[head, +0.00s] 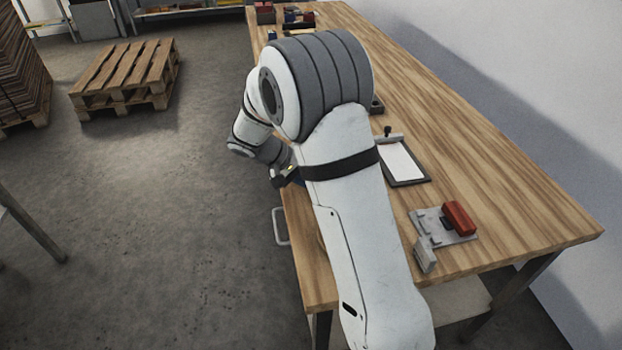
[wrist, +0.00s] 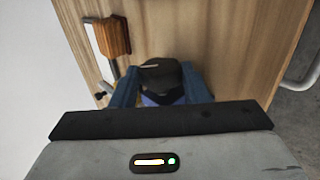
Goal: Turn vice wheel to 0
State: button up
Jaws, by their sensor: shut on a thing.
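My gripper (wrist: 161,90) shows in the wrist view with its two blue fingers pointing at the wooden bench. It is shut on a dark rounded piece (wrist: 160,72) that sits between the fingers. I cannot tell whether this piece is the vice wheel, and no number or mark on it can be read. In the head view my arm covers most of the gripper and whatever it holds; only my wrist shows beside the bench's left edge.
The wrist view shows a brown block with a pale bar (wrist: 113,38) at upper left and a grey bar handle (wrist: 303,72) at right. In the head view, a clipboard (head: 410,182) and a grey fixture with a red block (head: 458,218) lie on the bench (head: 500,170). A pallet (head: 125,75) stands on the floor.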

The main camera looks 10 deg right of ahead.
jog(key=shift+s+f, duration=0.1)
jog(key=shift+f, duration=0.05)
jog(key=o, duration=1)
jog(key=shift+c, duration=0.2)
jog(key=p+v, duration=0.3)
jog(key=v, duration=0.5)
jog(key=shift+d, duration=0.1)
